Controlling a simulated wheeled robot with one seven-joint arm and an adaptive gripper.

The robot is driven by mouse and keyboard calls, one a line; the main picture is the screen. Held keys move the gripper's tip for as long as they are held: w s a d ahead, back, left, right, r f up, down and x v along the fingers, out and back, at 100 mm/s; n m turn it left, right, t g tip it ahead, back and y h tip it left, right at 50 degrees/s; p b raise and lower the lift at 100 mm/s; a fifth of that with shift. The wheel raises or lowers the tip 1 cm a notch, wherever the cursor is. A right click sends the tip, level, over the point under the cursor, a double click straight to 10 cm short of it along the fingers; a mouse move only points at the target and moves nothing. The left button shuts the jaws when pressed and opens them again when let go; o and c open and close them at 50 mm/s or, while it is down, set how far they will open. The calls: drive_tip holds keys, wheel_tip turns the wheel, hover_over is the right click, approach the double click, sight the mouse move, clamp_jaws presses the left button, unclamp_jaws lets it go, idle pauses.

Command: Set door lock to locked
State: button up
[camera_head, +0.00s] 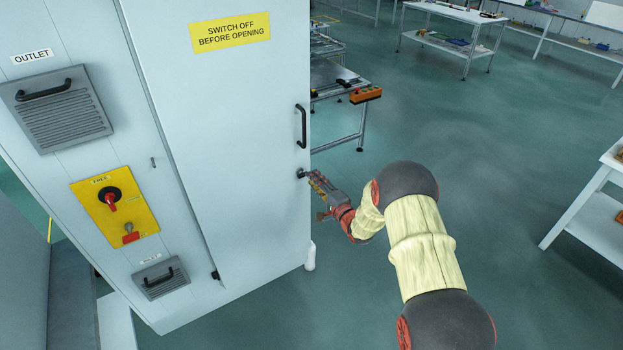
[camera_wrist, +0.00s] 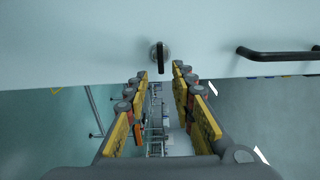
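The door lock (camera_head: 301,173) is a small dark fitting near the right edge of the pale cabinet door (camera_head: 235,130), below the door handle. In the wrist view the lock (camera_wrist: 160,51) shows as a round grey plate with a black lever whose long side runs up and down in the picture. My gripper (camera_head: 316,181) is close in front of it. In the wrist view my gripper (camera_wrist: 160,74) has its two yellow-padded fingers apart, one on each side of the lever's line. Nothing is held. Whether a fingertip touches the lever cannot be told.
The black door handle (camera_head: 301,126) is above the lock; in the wrist view the handle (camera_wrist: 278,53) lies to the right. A yellow panel (camera_head: 116,207) with red switches and two grey vents are on the cabinet's left part. A table with an orange box (camera_head: 366,94) stands behind.

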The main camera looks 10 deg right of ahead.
drive_tip(key=v, duration=0.9)
drive_tip(key=shift+s, duration=0.35)
drive_tip(key=shift+d, duration=0.1)
